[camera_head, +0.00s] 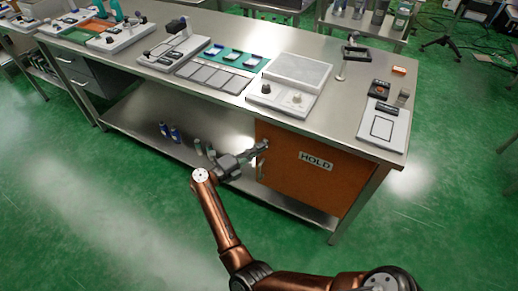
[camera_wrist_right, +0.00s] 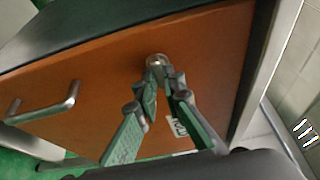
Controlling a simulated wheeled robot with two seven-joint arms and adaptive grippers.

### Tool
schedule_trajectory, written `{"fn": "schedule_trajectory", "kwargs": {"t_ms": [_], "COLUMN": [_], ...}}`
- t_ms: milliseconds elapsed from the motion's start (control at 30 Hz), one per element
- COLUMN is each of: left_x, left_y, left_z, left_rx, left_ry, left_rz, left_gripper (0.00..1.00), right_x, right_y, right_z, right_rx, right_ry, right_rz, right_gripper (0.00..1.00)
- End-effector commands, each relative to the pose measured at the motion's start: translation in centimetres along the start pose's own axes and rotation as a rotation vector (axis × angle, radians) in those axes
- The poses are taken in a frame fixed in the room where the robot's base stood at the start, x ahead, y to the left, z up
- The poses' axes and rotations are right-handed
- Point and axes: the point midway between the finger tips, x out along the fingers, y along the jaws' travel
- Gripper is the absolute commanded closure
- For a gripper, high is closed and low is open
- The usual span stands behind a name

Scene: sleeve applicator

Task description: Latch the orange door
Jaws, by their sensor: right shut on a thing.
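The orange door (camera_head: 315,178) closes the front of the cabinet under the steel bench and looks about flush with its frame; it bears a HOLD label (camera_head: 316,161). It fills much of the right wrist view (camera_wrist_right: 105,80), where a bar handle (camera_wrist_right: 48,108) stands at left. My right gripper (camera_head: 264,146) is at the door's upper left corner. In the right wrist view its fingertips (camera_wrist_right: 160,72) are shut on a small round metal latch knob (camera_wrist_right: 156,59) on the door face. In the head view the gripper hides the knob. My left gripper is out of view.
The steel bench top (camera_head: 345,105) overhangs the door and carries trays and devices. Several small bottles (camera_head: 172,132) stand on the lower shelf (camera_head: 150,110) left of the door. The green floor in front is clear.

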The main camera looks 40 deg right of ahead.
Motion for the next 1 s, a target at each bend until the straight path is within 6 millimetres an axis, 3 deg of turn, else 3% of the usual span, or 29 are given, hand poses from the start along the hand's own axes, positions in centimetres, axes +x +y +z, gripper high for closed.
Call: {"fn": "schedule_trajectory", "kwargs": {"t_ms": [200,233,467,767,1000], "left_x": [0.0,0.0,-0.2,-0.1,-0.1], "left_y": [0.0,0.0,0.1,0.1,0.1], "left_z": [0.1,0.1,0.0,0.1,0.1], "left_rx": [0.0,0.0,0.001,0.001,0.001], "left_ry": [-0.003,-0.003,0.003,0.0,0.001], "left_rz": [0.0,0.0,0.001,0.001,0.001], "left_gripper": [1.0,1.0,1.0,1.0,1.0], "right_x": [0.0,0.0,0.0,-0.2,-3.5], "right_y": [0.1,0.1,0.1,0.0,0.1], "right_z": [0.0,0.0,0.0,0.0,0.1], "right_rx": [0.001,0.001,0.0,0.0,0.0], "right_ry": [-0.001,-0.001,0.0,-0.001,-0.004], "right_rz": [0.002,0.002,0.001,0.0,0.002], "right_gripper": [1.0,0.89,0.74,0.74,0.74]}}
